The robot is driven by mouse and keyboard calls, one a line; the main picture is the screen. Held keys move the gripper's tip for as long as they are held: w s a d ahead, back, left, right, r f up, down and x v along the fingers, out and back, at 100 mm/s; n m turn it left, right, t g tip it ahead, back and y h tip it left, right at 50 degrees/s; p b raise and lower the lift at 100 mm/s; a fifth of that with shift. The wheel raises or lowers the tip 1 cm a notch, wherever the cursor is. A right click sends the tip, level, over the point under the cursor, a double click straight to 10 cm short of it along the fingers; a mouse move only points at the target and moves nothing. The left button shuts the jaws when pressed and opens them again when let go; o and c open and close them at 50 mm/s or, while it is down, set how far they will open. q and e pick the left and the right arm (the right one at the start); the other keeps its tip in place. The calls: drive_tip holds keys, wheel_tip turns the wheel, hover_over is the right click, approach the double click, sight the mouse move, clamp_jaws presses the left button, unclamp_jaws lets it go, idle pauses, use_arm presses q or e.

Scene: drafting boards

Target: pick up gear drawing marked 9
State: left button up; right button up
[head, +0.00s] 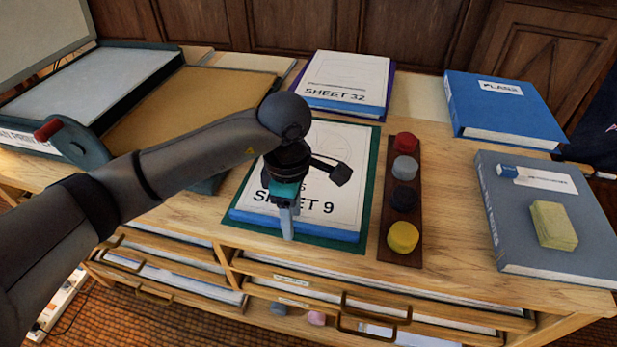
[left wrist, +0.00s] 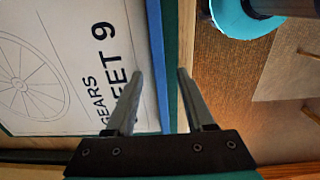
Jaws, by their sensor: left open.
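The gear drawing marked "SHEET 9" (head: 336,165) is a white sheet on a blue board, lying flat on a green mat (head: 368,200) in the middle of the table. In the left wrist view its gear print and the words "GEARS" and "9" (left wrist: 60,70) show on the left. My left gripper (head: 288,232) points down at the drawing's front edge. It is open and empty. In the left wrist view the blue edge appears between the fingertips (left wrist: 161,75); I cannot tell how far above it they are. My arm hides part of the drawing. My right gripper is not in view.
"SHEET 32" (head: 345,78) lies behind. A dark strip (head: 412,222) with red, grey, black and yellow round pieces is close on the right. Farther right are a blue binder (head: 500,112) and a grey binder (head: 510,225). Drawers (head: 390,300) are below the table edge.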

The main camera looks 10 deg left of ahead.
use_arm(q)
drive_tip(key=shift+f, duration=0.3)
clamp_jaws()
idle(0.3)
